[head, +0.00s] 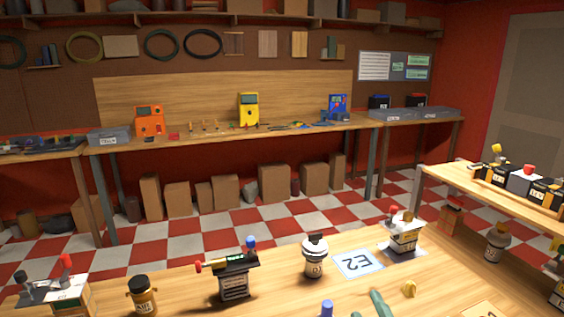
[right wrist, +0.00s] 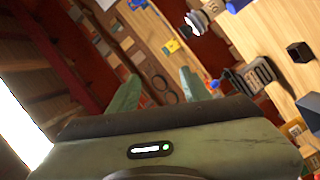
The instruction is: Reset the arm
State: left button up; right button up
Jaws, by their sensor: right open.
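My right gripper (right wrist: 157,88) shows in the right wrist view with its two green fingers well apart and nothing between them. In the head view a green finger of the right gripper (head: 380,304) shows at the bottom edge, above the near wooden table (head: 290,268); the rest of it is cut off. The wrist is tilted, so the room looks slanted in its view. My left gripper does not show in either view.
On the near table stand a dark device with a blue knob (head: 233,280), a white bottle (head: 314,258), an amber jar (head: 142,296), a blue card marked E2 (head: 358,263) and a white device (head: 403,236). A blue cylinder (head: 327,308) stands left of the green finger. A workbench (head: 230,134) lines the back wall.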

jog(key=s+d+f+m+g+h, duration=0.2)
jog(key=s+d+f+m+g, duration=0.2)
jog(key=s+f+m+g, duration=0.65)
jog(key=s+f+g+y, duration=0.1)
jog(key=s+f+g, duration=0.2)
jog(key=s+f, duration=0.9)
jog(key=s+f+g, duration=0.1)
jog(key=s+f, duration=0.1)
jog(key=f, duration=1)
jog(key=s+f+g, duration=0.1)
jog(key=s+f, duration=0.2)
jog(key=f, duration=0.9)
jog(key=s+d+f+g, duration=0.1)
jog(key=s+d+f, duration=0.1)
jog(key=s+f, duration=1.4)
jog(key=shift+f, duration=0.3)
jog(key=shift+n, duration=0.25)
